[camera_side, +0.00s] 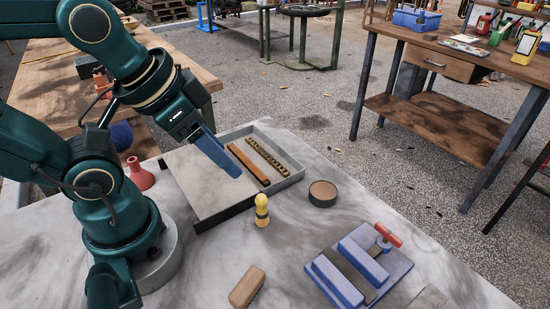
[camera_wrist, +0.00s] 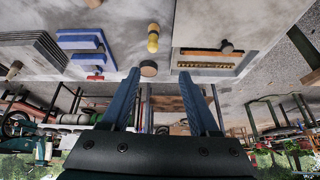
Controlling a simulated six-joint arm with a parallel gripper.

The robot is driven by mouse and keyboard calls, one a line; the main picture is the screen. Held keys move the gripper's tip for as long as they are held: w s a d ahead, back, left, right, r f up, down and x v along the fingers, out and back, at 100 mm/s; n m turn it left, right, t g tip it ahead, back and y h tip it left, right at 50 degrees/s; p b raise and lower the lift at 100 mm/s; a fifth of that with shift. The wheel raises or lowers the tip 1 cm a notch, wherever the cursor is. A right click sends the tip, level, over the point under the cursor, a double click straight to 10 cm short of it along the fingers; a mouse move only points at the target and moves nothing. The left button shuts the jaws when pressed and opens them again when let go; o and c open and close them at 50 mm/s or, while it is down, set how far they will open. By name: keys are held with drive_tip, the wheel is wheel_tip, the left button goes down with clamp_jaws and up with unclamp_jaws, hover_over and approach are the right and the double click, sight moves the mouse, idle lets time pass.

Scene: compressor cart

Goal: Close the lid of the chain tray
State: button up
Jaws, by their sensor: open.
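The chain tray (camera_side: 292,181) is a shallow grey box on the marbled table, partly open, with a chain (camera_side: 266,157) lying in its exposed far part. A flat grey lid (camera_side: 195,182) covers the near-left part. An orange-brown bar (camera_side: 248,165) runs along the lid's edge beside the opening. In the wrist view the lid (camera_wrist: 212,28) shows with a dark knob (camera_wrist: 227,46) by the bar; my fingers may hide this knob in the side view. My gripper (camera_side: 234,170) has blue fingers, held above the lid and tray in the side view. In the wrist view the fingers (camera_wrist: 159,74) are apart with nothing between them.
A blue vise-like fixture (camera_side: 360,262) with a red handle and a brown block (camera_side: 247,287) lie in front. A red funnel-like piece (camera_side: 140,174) stands left. Table between them is clear.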

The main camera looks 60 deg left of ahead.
drive_tip(key=m, duration=0.2)
drive_tip(key=m+g, duration=0.6)
approach(205, 167)
drive_tip(key=w, duration=0.1)
drive_tip(key=w+d, duration=0.1)
drive_tip(key=w, duration=0.1)
drive_tip(key=shift+w+d+f, duration=0.2)
drive_tip(key=shift+f, duration=2.6)
clamp_jaws()
drive_tip(key=shift+r, duration=0.1)
